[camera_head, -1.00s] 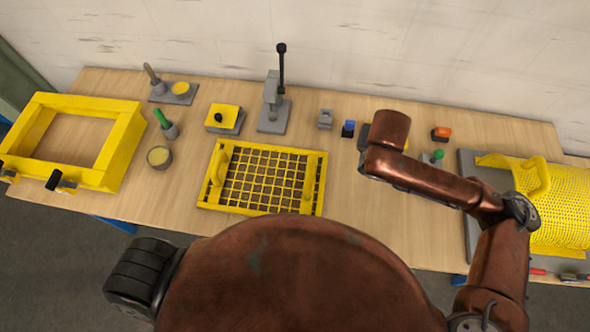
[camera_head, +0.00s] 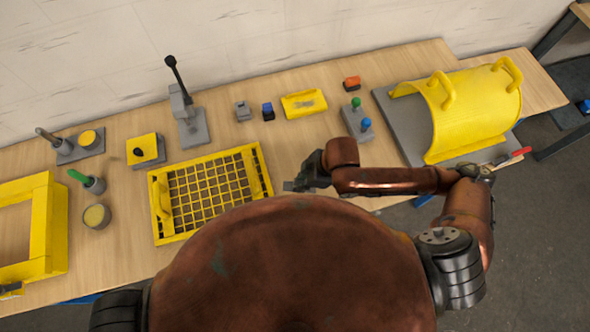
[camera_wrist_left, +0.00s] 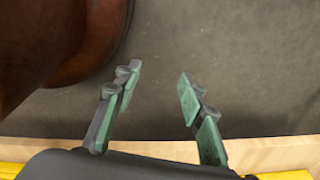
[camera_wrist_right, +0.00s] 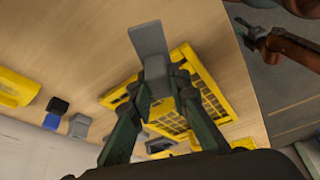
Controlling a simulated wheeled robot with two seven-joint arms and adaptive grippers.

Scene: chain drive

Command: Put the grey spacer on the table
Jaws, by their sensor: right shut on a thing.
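The grey spacer (camera_wrist_right: 149,42) is between the fingertips of my right gripper (camera_wrist_right: 155,75) in the right wrist view. It looks like a short grey block with a flat end sticking out past the fingers. In the head view my right gripper (camera_head: 306,178) is over the front part of the table (camera_head: 325,135), right of the yellow basket, with a small grey end of the spacer (camera_head: 289,186) showing. I cannot tell whether the spacer touches the table. My left gripper (camera_wrist_left: 158,84) is open and empty, with floor behind it in the left wrist view.
The yellow grid basket (camera_head: 163,213) stands left of my right gripper. A grey block (camera_head: 243,111), a blue block (camera_head: 268,112) and a yellow tray (camera_head: 304,104) lie behind. A yellow curved guard (camera_head: 475,110) is at right.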

